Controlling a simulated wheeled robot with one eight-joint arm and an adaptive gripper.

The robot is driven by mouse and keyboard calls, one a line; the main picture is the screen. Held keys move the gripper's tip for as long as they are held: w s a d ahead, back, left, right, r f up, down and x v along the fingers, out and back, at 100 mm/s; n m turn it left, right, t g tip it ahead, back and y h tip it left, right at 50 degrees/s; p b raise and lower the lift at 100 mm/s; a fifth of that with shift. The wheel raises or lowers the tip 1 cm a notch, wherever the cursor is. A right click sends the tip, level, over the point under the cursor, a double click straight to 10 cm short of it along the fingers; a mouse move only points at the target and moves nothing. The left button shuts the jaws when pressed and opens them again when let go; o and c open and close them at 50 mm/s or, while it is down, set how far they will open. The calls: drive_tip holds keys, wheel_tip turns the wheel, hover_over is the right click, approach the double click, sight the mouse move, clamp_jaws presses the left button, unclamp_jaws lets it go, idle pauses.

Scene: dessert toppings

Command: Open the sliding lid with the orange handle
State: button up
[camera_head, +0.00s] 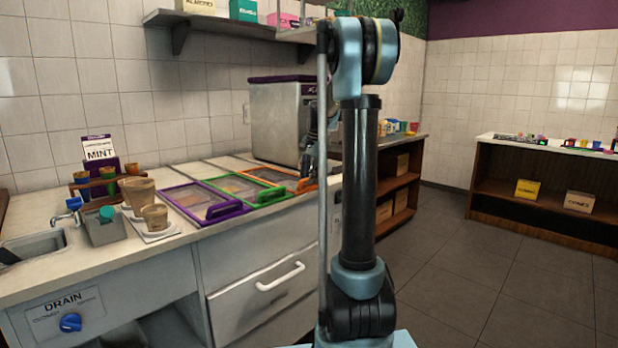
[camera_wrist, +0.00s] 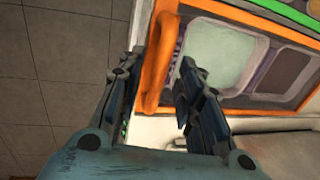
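The orange-framed sliding lid (camera_head: 268,180) lies shut in the counter top, right of the green and purple lids. Its orange handle (camera_head: 306,185) is at the front edge. In the wrist view the lid's frame (camera_wrist: 183,45) and handle (camera_wrist: 152,75) are close up, with pale and dark compartments showing through the clear pane. My gripper (camera_wrist: 157,68) is open, its fingers on either side of the handle, and I cannot tell whether they touch it. In the head view my gripper is above the handle, partly hidden by my arm.
The green lid (camera_head: 225,185) and purple lid (camera_head: 180,195) lie alongside to the left. A steel machine (camera_head: 275,120) stands behind the orange lid. Cups, a sink (camera_head: 40,245) and a mint sign are at the left. Open floor (camera_head: 470,260) lies to the right.

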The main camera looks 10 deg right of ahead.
clamp_jaws()
drive_tip(key=shift+w, duration=0.1)
